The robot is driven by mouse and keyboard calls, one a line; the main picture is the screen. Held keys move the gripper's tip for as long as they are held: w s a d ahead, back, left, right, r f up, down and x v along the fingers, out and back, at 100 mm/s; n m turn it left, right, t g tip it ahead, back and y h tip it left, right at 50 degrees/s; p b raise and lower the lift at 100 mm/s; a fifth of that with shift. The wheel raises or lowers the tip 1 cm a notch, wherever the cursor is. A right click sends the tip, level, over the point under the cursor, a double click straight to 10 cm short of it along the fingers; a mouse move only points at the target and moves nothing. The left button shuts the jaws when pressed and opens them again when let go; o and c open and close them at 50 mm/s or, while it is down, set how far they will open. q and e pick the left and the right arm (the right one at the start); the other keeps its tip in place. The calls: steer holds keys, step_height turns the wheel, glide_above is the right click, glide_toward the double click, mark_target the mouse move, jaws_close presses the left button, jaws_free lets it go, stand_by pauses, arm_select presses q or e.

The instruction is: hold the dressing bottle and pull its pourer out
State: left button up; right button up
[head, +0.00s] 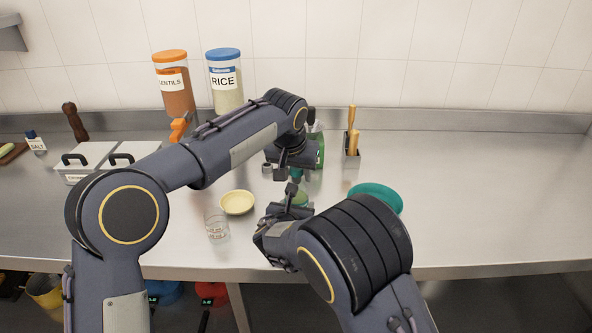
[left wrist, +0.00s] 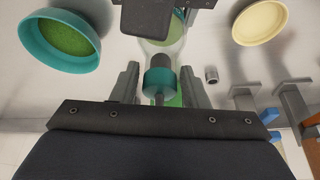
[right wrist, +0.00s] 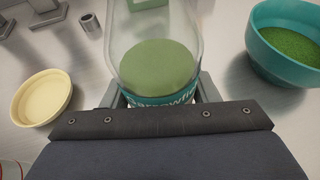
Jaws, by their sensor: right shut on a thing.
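The dressing bottle (head: 301,198) is clear with green dressing inside and stands on the steel counter, partly hidden by my grippers. It also shows in the right wrist view (right wrist: 155,65), with a teal band low on it. My right gripper (head: 285,212) is shut on the bottle, one finger on each side. The pourer (left wrist: 160,82) is a teal cap with a dark spout on the bottle's top. My left gripper (left wrist: 160,70) is open, with its fingers on both sides of the pourer and visible gaps between.
A cream bowl (head: 237,203) and a clear glass (head: 216,226) stand left of the bottle. A teal bowl (head: 376,194) stands right. A small metal cup (left wrist: 211,75) is close by. Behind are a utensil holder (head: 351,158) and a green container (head: 318,148). The right counter is clear.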

arm_select(q)
steer(key=c, duration=0.8)
steer(key=shift+o, duration=0.2)
steer(key=shift+r, duration=0.1)
steer(key=shift+r, duration=1.55)
jaws_close()
arm_select(e)
steer(key=shift+f, duration=0.2)
arm_select(q)
steer(key=shift+r, duration=2.15)
arm_select(e)
steer(key=shift+r, duration=0.25)
steer(key=o, duration=1.2)
steer(key=shift+c, duration=0.2)
